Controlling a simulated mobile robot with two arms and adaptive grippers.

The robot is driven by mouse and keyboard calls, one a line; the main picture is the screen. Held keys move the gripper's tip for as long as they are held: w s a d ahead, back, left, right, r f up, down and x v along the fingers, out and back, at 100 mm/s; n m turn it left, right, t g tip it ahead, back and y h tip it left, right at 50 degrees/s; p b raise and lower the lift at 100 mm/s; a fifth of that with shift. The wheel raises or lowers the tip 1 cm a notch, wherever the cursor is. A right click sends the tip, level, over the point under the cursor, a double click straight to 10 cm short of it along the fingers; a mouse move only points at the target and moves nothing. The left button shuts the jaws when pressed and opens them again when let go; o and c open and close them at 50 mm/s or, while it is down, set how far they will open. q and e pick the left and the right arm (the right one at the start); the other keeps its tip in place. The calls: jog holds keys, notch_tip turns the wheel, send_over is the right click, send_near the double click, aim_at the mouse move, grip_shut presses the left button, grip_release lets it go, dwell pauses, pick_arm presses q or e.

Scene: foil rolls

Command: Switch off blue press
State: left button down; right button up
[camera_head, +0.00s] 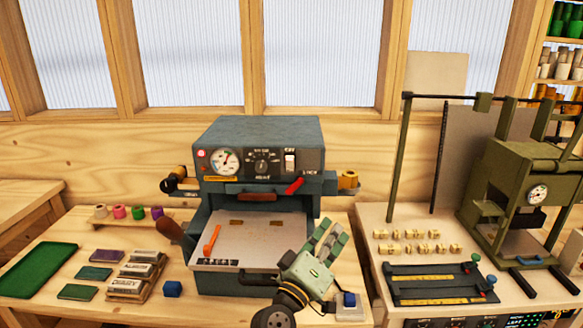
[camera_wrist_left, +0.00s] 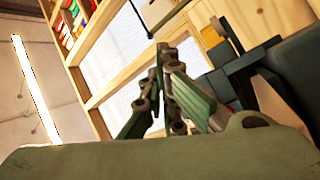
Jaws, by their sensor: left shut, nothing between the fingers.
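The blue-grey press (camera_head: 262,133) stands at the middle of the left table in the head view. Its front panel has a round gauge (camera_head: 225,161), a dark knob (camera_head: 262,163) and a white switch (camera_head: 290,162) at the right with a small label above it. A red lever (camera_head: 293,186) is below the switch. My left gripper (camera_head: 334,228) is in front of the press's lower right side, below and right of the switch and apart from it. Its green fingers are shut and empty; they also show in the left wrist view (camera_wrist_left: 160,52). My right gripper is not in view.
An orange-handled tool (camera_head: 212,240) lies on the press's pale plate. A small box with a blue button (camera_head: 349,299) stands close to my left gripper. Foil rolls (camera_head: 137,212), stamp blocks and a green tray (camera_head: 38,268) are at left. An olive press (camera_head: 525,180) stands at right.

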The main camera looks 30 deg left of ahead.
pick_arm(q)
jog(key=w+a+r+n+y, duration=0.2)
jog(key=a+r+n+y, duration=0.2)
jog(key=a+n+y, duration=0.3)
jog(key=n+g+y, duration=0.1)
jog(key=n+y, duration=0.4)
jog(key=n, duration=0.1)
send_near(292, 161)
jog(key=s+d, duration=0.2)
jog(key=shift+s+a+f+n+g, duration=0.2)
jog(key=shift+s+f+n+g, duration=0.1)
jog(key=shift+f+g, duration=0.1)
jog(key=shift+r, duration=0.1)
jog(key=x, duration=1)
jog(key=shift+d, duration=0.1)
